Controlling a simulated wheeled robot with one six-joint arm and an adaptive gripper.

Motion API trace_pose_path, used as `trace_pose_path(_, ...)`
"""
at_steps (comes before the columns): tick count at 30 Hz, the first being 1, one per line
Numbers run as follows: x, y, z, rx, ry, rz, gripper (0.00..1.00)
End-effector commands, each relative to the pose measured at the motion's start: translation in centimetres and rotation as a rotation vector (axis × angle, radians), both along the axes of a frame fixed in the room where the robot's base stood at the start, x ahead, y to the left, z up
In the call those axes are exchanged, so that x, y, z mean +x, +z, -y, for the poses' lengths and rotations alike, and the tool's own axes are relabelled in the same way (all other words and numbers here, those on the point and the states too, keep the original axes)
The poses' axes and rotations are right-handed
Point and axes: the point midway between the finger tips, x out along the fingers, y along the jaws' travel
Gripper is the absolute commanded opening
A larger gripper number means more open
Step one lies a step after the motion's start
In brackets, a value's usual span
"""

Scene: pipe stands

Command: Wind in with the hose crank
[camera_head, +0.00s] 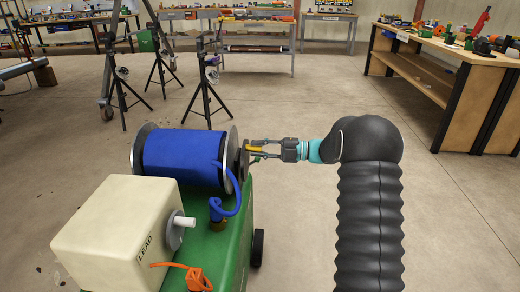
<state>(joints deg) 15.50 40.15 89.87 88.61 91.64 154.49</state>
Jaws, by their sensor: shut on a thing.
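The hose reel (183,157) is wound with blue hose between two round metal flanges and sits on a green cart (236,228). The hose crank (244,160) is at the right flange, small and partly hidden by my fingers. My gripper (259,148) reaches in from the right, its fingers shut on the crank, where a yellow part shows between them.
A cream box marked LEAD (115,230) and an orange clamp-like item (198,280) sit on the cart's near part. Black pipe stands (206,95) are behind. A wooden workbench (440,75) stands at the right. The floor between is clear.

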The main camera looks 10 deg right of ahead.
Motion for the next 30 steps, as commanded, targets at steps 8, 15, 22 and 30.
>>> trace_pose_path(8, 0.0, 0.0, 0.0, 0.0, -0.002, 0.002, 0.48)
trace_pose_path(15, 0.0, 0.0, 0.2, 0.0, -0.002, 0.002, 0.48)
trace_pose_path(22, -0.6, 0.0, 2.9, 0.0, -0.006, 0.001, 0.48)
trace_pose_path(30, -1.8, 0.0, 8.1, -0.001, -0.005, 0.001, 0.48)
